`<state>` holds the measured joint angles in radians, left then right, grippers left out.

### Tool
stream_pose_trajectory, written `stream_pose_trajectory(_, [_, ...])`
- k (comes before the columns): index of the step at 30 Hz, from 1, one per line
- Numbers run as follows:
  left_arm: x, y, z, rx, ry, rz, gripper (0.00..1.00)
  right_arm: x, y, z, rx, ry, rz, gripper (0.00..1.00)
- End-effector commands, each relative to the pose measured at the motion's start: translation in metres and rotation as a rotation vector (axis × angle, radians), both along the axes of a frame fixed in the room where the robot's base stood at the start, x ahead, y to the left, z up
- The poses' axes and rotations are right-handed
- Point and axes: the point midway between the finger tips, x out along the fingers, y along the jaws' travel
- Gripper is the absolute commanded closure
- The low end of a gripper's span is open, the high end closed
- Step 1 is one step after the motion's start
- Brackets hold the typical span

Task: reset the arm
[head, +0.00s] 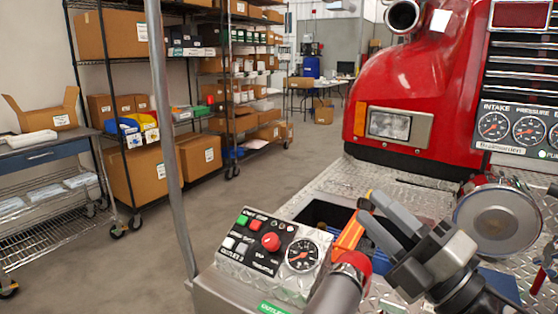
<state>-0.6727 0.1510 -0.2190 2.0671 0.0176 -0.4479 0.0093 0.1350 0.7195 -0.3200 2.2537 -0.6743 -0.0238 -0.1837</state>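My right gripper (368,204) is at the lower right of the head view, above the diamond-plate bumper deck. Its two grey fingers point up and to the left, with a gap between them. I see nothing held between them. The control panel (262,284) is left of the gripper and apart from it. It carries a red knob (271,241), a green button (242,219), a red button (255,225) and a round gauge (302,254). My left gripper does not show.
A dark recess (322,214) and an orange item (349,236) lie just left of the gripper. A large round metal cap (497,219) is close on its right. A grey pole (166,120) stands left of the panel. Shelves with boxes (199,156) are beyond open floor (240,190).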

Motion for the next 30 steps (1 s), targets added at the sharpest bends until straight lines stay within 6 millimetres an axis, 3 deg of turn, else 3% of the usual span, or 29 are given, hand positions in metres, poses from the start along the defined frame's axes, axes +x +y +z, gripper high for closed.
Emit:
stream_pose_trajectory(3, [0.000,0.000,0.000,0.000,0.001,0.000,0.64,0.013,-0.040,-0.053,0.342,0.349,-0.215,0.67])
stream_pose_trajectory(5, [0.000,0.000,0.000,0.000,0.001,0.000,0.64,0.011,-0.059,-0.093,0.493,0.545,-0.335,0.67])
stream_pose_trajectory(9, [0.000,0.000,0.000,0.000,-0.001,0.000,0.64,-0.025,-0.085,-0.186,0.750,0.966,-0.582,0.67])
stream_pose_trajectory(12, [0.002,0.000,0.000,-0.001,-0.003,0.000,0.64,-0.058,-0.089,-0.233,0.850,1.187,-0.708,0.67])
stream_pose_trajectory(15, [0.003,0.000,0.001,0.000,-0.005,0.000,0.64,-0.089,-0.088,-0.264,0.910,1.351,-0.800,0.67])
stream_pose_trajectory(19, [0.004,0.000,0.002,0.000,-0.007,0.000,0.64,-0.124,-0.083,-0.290,0.961,1.518,-0.891,0.67])
stream_pose_trajectory(30, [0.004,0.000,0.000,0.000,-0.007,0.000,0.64,-0.210,-0.063,-0.332,1.033,1.889,-1.076,0.67])
